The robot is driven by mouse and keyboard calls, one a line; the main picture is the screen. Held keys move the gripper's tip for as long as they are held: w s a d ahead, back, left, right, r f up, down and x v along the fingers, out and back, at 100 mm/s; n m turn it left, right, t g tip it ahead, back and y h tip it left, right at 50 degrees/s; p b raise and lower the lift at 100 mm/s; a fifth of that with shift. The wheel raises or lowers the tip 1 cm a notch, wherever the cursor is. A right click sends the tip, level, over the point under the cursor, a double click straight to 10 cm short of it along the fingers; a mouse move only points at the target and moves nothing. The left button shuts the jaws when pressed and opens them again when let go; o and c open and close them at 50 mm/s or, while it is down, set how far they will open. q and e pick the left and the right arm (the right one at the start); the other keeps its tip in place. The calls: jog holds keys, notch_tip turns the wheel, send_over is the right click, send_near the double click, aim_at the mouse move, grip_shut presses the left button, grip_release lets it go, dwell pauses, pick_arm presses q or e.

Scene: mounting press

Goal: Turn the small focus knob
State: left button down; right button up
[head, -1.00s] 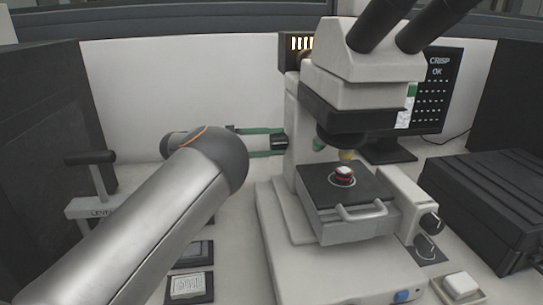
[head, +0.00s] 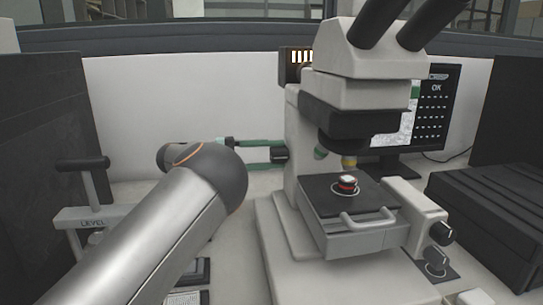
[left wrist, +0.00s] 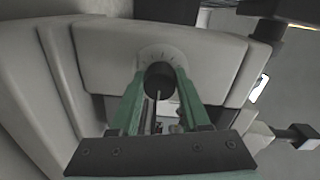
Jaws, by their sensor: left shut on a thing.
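The microscope (head: 365,95) stands right of centre in the head view. A dark focus knob (head: 280,154) sticks out of the left side of its column. My left gripper (head: 270,153) has green fingers that reach in from the left and are shut on this knob. In the left wrist view the round dark knob (left wrist: 158,80) sits between the green fingertips (left wrist: 164,88), in front of a pale dial plate with tick marks. The fingers and the palm hide part of the knob. My right gripper is not in view.
The microscope stage (head: 325,204) holds a small red-and-white sample (head: 347,184). Dark knobs (head: 441,233) sit at the microscope's right side. A monitor (head: 435,110) reading OK stands behind, a dark case (head: 490,215) at right, and a press marked LEVEL (head: 92,222) at left.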

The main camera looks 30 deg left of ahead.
pick_arm(q)
jog(key=c, duration=0.8)
grip_release()
jog(key=shift+c, duration=0.2)
jog(key=o, duration=0.5)
jog(key=shift+c, duration=0.2)
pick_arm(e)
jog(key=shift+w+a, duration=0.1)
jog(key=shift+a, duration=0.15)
pick_arm(q)
jog(key=v, duration=0.7)
jog(key=shift+a, duration=0.2)
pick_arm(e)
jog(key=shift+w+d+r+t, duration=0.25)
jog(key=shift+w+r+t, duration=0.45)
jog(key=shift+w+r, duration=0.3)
pick_arm(q)
jog(key=shift+s, duration=0.15)
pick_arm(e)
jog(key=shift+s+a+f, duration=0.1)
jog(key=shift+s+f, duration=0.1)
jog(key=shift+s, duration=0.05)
